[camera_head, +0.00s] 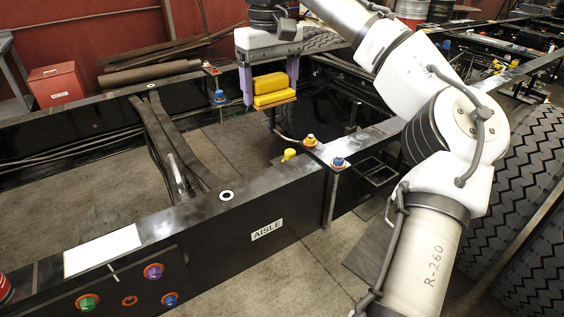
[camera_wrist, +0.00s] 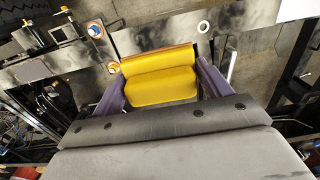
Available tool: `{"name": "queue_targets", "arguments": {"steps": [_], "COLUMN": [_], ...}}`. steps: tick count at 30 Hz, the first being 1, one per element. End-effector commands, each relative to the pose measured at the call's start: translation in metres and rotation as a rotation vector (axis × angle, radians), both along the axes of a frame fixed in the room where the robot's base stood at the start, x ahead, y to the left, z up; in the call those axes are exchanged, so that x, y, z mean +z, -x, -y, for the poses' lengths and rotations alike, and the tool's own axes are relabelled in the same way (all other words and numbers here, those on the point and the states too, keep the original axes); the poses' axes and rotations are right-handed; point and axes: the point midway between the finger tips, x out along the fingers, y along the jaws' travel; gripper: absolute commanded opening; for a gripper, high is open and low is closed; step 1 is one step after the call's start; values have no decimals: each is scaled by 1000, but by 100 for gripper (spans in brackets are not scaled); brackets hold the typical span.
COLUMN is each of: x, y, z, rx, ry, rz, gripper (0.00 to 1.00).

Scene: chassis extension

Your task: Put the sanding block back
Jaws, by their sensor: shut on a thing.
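The sanding block (camera_head: 272,84) is yellow with a thin orange-brown layer along its lower edge. My gripper (camera_head: 270,91) is shut on it, with one purple finger at each side. It holds the block in the air over or near the black chassis frame (camera_head: 284,205), clear of the rail tops. In the wrist view the yellow block (camera_wrist: 160,84) sits between the purple fingers (camera_wrist: 162,86). The block's underside is hidden.
A blank white rectangle (camera_head: 102,250) lies on the near rail. Orange-ringed fittings with yellow (camera_head: 310,140) and blue (camera_head: 338,162) caps stand on the rail corner below. Large tyres (camera_head: 530,190) are at the right. A red box (camera_head: 56,84) stands at the back left.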

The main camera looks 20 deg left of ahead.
Motion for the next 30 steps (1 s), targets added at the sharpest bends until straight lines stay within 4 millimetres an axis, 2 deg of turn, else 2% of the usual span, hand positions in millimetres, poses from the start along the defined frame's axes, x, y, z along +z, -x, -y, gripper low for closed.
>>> {"name": "queue_targets", "arguments": {"steps": [5, 21, 24, 30], "x": [-6, -134, -148, -161], "y": [0, 1, 1, 0], "z": [0, 0, 0, 0], "rx": [3, 1, 1, -1], "ry": [0, -2, 1, 1], "rz": [-3, -4, -1, 0], "gripper": [55, 55, 55, 55]}}
